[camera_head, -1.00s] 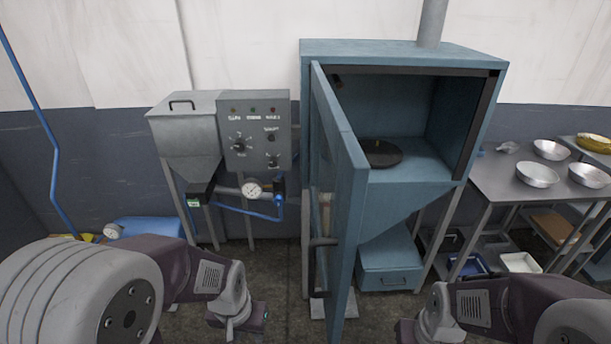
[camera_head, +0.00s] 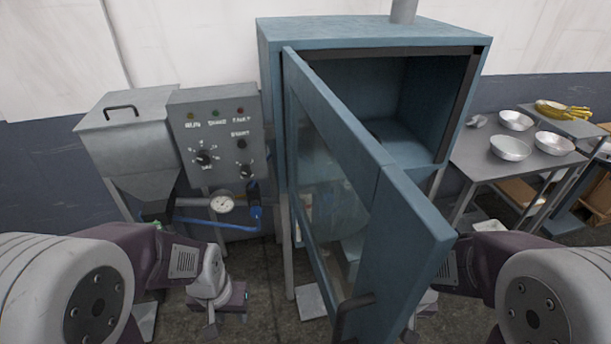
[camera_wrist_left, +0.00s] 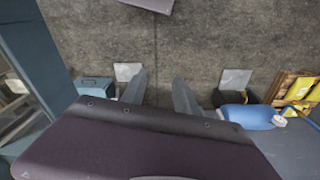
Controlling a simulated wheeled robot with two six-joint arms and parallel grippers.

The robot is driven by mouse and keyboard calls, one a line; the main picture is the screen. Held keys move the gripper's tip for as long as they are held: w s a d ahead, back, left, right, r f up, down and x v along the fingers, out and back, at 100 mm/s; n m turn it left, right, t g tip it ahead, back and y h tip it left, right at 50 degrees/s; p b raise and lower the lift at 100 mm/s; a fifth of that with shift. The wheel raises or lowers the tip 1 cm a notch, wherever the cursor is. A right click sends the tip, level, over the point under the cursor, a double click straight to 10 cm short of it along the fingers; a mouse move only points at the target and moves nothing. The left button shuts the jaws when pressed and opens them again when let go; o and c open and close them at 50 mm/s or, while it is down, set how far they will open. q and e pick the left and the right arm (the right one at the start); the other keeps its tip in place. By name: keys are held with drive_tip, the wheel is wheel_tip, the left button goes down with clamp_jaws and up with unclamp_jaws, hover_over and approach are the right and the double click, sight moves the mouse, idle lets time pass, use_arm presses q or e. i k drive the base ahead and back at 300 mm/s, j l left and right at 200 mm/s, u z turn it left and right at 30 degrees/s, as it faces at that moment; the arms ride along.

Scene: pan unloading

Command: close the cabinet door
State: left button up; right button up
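The blue cabinet (camera_head: 375,40) stands ahead with its front open. Its door (camera_head: 412,225), with a glass pane and a dark handle (camera_head: 352,305) low down, is hinged at the cabinet's left side and stands swung out towards me, its free edge between my arms. My left gripper (camera_head: 232,298) is low, left of the door and apart from it. In the left wrist view its two fingers (camera_wrist_left: 160,92) are spread with only floor between them. My right gripper is mostly hidden behind the door's lower right, and its fingers cannot be made out.
A grey machine with a control panel (camera_head: 218,140), gauge and blue pipe stands left of the cabinet. A steel table (camera_head: 475,165) with several metal bowls stands right, with yellow fruit (camera_head: 562,110) on a stand behind. Some bare floor (camera_head: 262,290) shows between the machine and the door.

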sight(407, 241)
drive_tip(key=k, duration=0.5)
drive_tip(key=j+z, duration=0.15)
drive_tip(key=j, duration=0.35)
drive_tip(key=k+j+z, duration=0.1)
drive_tip(key=j, duration=0.45)
